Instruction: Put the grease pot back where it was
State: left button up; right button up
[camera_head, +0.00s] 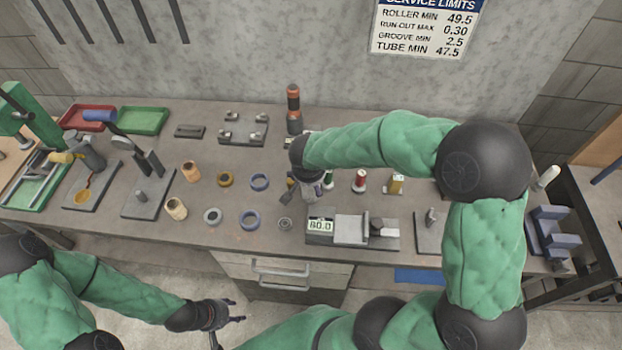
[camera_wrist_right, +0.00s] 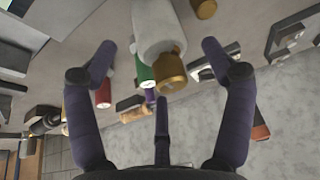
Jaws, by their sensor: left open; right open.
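I cannot tell for certain which thing is the grease pot. A small round grey pot (camera_head: 285,223) stands near the front edge of the bench, left of the 80.0 gauge. My right gripper (camera_head: 306,190) is open above the middle of the bench, partly hidden by its own arm. In the right wrist view its fingers (camera_wrist_right: 160,48) are spread, with a white cylinder (camera_wrist_right: 155,25) and a gold one (camera_wrist_right: 170,68) in line between them; I cannot tell whether they touch. My left gripper (camera_head: 237,310) is open and empty, low in front of the bench.
Red (camera_head: 360,181) and gold (camera_head: 396,184) spools stand right of my right gripper. Several rings, such as a blue one (camera_head: 250,219), lie to its left. The gauge block (camera_head: 321,226) is at the front. A dark and orange bottle (camera_head: 293,108) stands behind.

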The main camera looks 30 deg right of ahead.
jog(key=p+v, duration=0.1)
jog(key=v, duration=0.6)
jog(key=shift+r, duration=0.2)
jog(key=shift+s+a+r, duration=0.1)
jog(key=shift+s+r, duration=0.1)
jog(key=m+g+y+p, duration=0.4)
jog(key=m+y+p, duration=0.3)
jog(key=m+p, duration=0.4)
send_near(308, 194)
jog(key=shift+n, duration=0.3)
jog(key=f, duration=0.2)
jog(key=w+a+f, duration=0.1)
jog(key=f, duration=0.2)
jog(key=f+p, duration=0.1)
jog(key=f, duration=0.1)
jog(key=shift+w+a+f, duration=0.25)
jog(key=shift+w+a, duration=0.1)
jog(key=shift+a, duration=0.05)
jog(key=c, duration=1.5)
jog(key=shift+r, duration=0.2)
